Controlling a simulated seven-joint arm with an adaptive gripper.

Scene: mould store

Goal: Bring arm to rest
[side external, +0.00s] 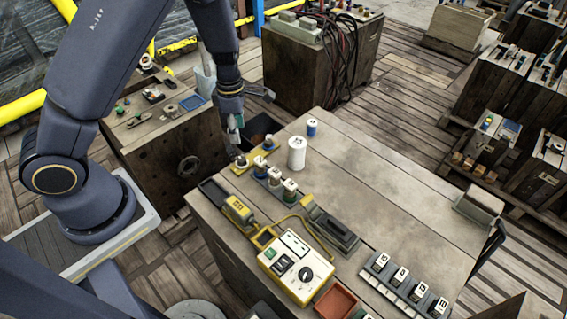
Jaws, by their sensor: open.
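My gripper (252,112) is open above the table's far-left edge, with one finger pointing right and the other pointing down. I see nothing between the fingers. The lower finger is close above a small yellow plate with knobbed pieces (259,148); I cannot tell whether it touches them. A white cylinder (297,153) and a smaller blue-and-white one (312,127) stand to the right, apart from the gripper.
A yellow-and-white control box (296,267), a dark clamp-like block (331,227), numbered blocks (401,277) and a reddish tray (335,302) occupy the table's front. Its right half is mostly clear. Wooden cabinets stand behind (300,75) and left (165,150).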

